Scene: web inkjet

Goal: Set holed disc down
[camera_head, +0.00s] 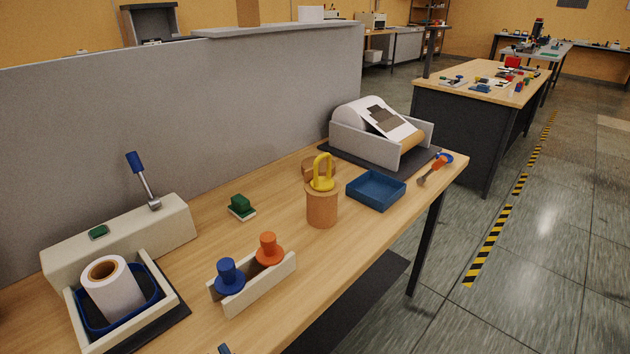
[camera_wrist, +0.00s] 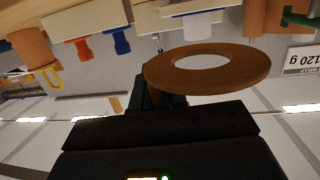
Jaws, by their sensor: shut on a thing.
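In the wrist view a flat brown holed disc (camera_wrist: 250,68) is held at its near edge by my gripper (camera_wrist: 158,97). The disc is seen at a slant, with its round hole open and its far side clear of the dark fingers. Its edge partly hides the fingertips. The background appears upside down in this view, and the disc seems to be in the air, not touching a surface. In the head view I cannot make out my gripper or the held disc.
The bench holds a white roll (camera_head: 110,290) in a blue-lined tray, blue (camera_head: 229,278) and orange (camera_head: 269,250) knobs in a rack, a brown cylinder with yellow handle (camera_head: 322,206), a blue tray (camera_head: 376,191) and a printer-like unit (camera_head: 345,139). Bare wood lies between them.

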